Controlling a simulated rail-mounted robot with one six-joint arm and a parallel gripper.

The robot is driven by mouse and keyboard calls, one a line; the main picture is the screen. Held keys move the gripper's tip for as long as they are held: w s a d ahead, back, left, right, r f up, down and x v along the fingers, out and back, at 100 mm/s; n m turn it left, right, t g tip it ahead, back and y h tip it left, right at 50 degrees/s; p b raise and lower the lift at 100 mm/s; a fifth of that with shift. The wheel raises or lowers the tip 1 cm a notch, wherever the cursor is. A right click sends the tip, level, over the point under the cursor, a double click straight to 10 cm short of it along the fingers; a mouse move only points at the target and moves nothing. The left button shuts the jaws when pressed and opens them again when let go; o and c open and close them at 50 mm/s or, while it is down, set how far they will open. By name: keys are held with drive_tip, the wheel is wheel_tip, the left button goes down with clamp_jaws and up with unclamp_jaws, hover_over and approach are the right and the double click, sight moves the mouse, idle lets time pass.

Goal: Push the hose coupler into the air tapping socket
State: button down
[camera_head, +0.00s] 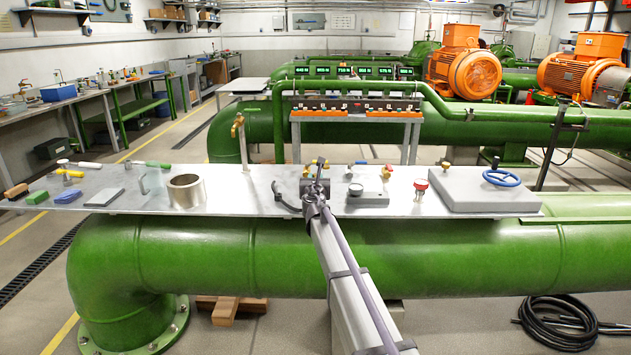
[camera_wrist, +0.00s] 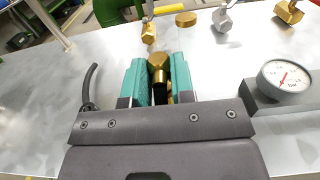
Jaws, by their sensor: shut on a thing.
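My gripper (camera_wrist: 160,84) has teal finger pads and is shut on a brass piece (camera_wrist: 158,68), which looks like the hose coupler. In the head view my gripper (camera_head: 316,192) is over the middle of the steel bench, and my arm hides much of that spot. A brass fitting (camera_wrist: 148,33) with a yellow-handled valve (camera_wrist: 168,10) stands just beyond the fingertips in the wrist view. It may be the air tapping socket. A small gap seems to show between the coupler and this fitting; whether they line up is unclear. A black hose (camera_wrist: 89,84) curves beside the left finger.
A pressure gauge (camera_wrist: 284,76) on a grey block stands right of my gripper. A metal ring (camera_head: 187,190) stands left on the bench (camera_head: 236,198).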

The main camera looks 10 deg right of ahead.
drive_tip(key=shift+f+b, duration=0.35)
drive_tip(key=shift+b, duration=0.05)
idle(0.5)
idle(0.9)
drive_tip(key=c, duration=0.9)
unclamp_jaws()
drive_tip(key=s, duration=0.3)
drive_tip(key=s+a, duration=0.1)
drive_tip(key=s, duration=0.3)
drive_tip(key=s+a, duration=0.1)
drive_tip(key=s, duration=0.2)
drive_tip(key=shift+s, duration=0.35)
